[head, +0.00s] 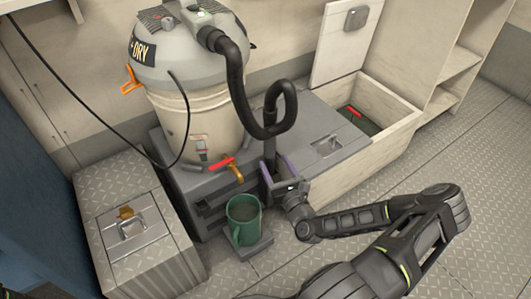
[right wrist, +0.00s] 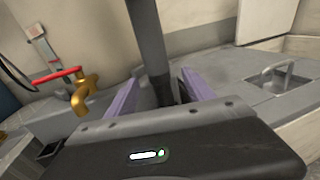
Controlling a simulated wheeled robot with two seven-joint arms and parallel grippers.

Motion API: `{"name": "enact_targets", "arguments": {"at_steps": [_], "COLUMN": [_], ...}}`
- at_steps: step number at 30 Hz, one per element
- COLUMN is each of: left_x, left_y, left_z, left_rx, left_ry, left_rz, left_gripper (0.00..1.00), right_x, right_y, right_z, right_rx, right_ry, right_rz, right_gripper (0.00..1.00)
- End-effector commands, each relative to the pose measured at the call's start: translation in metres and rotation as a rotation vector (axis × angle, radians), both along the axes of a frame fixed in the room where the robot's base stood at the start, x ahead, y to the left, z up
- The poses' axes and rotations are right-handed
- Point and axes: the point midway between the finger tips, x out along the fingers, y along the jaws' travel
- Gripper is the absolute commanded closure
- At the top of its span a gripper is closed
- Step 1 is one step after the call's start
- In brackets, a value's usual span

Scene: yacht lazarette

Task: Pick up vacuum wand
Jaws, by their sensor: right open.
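The vacuum wand (head: 270,150) is a dark upright tube at the end of the looped black hose (head: 238,85), which comes from the wet/dry vacuum (head: 195,70). My right gripper (head: 278,176) is open, with its purple fingers on either side of the wand's lower part. In the right wrist view the wand (right wrist: 150,45) stands between the two spread fingers (right wrist: 155,95). The wand's lower end is hidden behind my gripper. My left gripper is not in view.
A red-handled brass valve (head: 233,170) is close by, also in the right wrist view (right wrist: 82,92). A grey locker (head: 125,205) stands left. An open bin (head: 375,105) is at back right.

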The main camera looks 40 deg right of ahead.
Motion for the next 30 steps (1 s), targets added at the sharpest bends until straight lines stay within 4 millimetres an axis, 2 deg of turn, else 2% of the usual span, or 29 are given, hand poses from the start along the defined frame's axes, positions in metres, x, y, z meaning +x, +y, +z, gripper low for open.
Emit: {"name": "enact_targets", "arguments": {"at_steps": [8, 15, 25, 30], "left_x": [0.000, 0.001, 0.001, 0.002], "left_y": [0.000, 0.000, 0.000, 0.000], "left_z": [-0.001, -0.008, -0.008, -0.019], "left_rx": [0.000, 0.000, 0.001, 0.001], "left_ry": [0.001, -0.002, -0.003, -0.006], "left_rz": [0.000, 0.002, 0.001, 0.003], "left_gripper": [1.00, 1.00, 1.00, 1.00], "right_x": [0.003, 0.024, 0.027, 0.044], "right_y": [0.000, -0.005, -0.006, -0.009], "right_z": [0.000, -0.001, -0.001, -0.004], "right_rx": [-0.001, -0.002, -0.001, -0.002], "right_ry": [0.001, 0.001, 0.002, 0.000], "right_rz": [0.001, 0.002, 0.002, 0.003], "right_gripper": [0.39, 0.39, 0.39, 0.39]}}
